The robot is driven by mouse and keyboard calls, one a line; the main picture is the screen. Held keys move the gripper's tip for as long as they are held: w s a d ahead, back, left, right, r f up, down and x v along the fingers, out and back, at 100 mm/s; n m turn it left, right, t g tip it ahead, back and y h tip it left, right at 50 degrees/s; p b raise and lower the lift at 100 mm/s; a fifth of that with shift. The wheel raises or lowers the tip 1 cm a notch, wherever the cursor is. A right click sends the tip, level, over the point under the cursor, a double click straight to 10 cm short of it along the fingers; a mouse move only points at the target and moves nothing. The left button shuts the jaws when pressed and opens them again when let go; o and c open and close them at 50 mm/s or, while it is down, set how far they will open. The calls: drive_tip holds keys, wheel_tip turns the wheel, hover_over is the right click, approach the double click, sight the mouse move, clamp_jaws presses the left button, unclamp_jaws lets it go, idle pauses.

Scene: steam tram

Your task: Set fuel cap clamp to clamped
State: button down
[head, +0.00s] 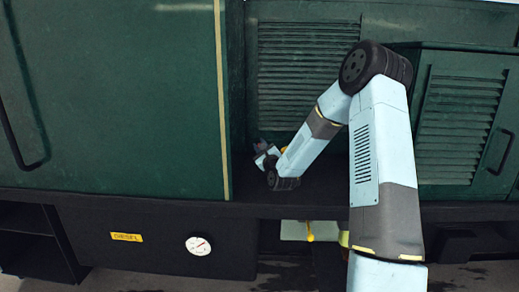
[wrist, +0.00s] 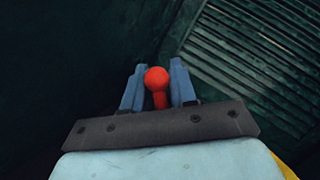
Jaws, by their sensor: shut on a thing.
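In the wrist view, a red ball-ended handle (wrist: 157,77) stands between the two blue-grey fingers of my gripper (wrist: 158,65), which is shut on its stem. I cannot tell from this view whether the handle belongs to the fuel cap clamp, or how the clamp is set. In the head view, my gripper (head: 262,147) is in the dark recess, beside the yellow-edged corner of the green body. The handle is too small or hidden there to make out. No fuel cap is clearly visible.
A louvred panel (head: 300,55) backs the recess, with a louvred green cabinet (head: 463,115) at right. Below the ledge are a yellow DIESEL label (head: 126,237), a round white gauge (head: 198,246) and a yellow fitting (head: 310,234). A large green panel (head: 110,90) stands left.

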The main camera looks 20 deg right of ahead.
drive_tip(key=shift+d+f, duration=0.1)
drive_tip(key=shift+f, duration=0.05)
drive_tip(key=c, duration=1.2)
unclamp_jaws()
drive_tip(key=shift+s, duration=0.15)
drive_tip(key=v, duration=1.3)
drive_tip(key=shift+s, duration=0.3)
drive_tip(key=shift+o, duration=0.2)
